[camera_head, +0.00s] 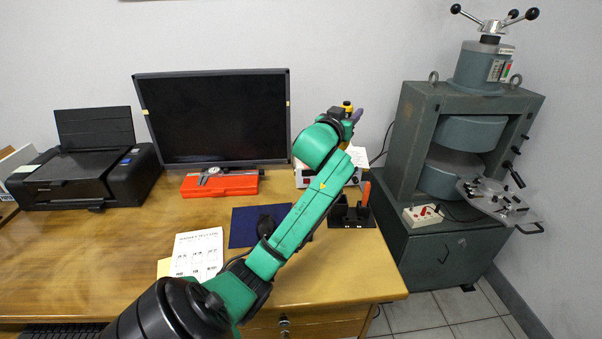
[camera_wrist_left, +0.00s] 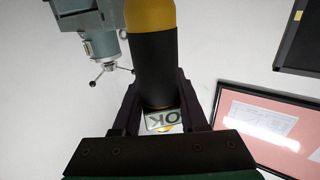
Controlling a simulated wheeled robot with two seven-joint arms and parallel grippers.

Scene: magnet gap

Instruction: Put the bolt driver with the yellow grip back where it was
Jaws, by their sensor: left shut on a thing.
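My left gripper (camera_head: 345,114) is raised above the right part of the desk, in front of the wall. In the wrist view the left gripper (camera_wrist_left: 157,106) is shut on the bolt driver (camera_wrist_left: 153,65), a thick cylinder with a black band and a yellow part. In the head view only a small yellow bit of the driver (camera_head: 347,105) shows at the gripper. A black stand (camera_head: 351,217) is on the desk below, with an orange-handled tool (camera_head: 366,194) upright at its right. My right gripper is out of view.
A monitor (camera_head: 215,115), a printer (camera_head: 90,170) and a red case (camera_head: 220,185) stand along the back. A blue mat (camera_head: 243,228) and a paper sheet (camera_head: 197,253) lie in front. The large grey-green machine (camera_head: 410,130) rises right of the desk.

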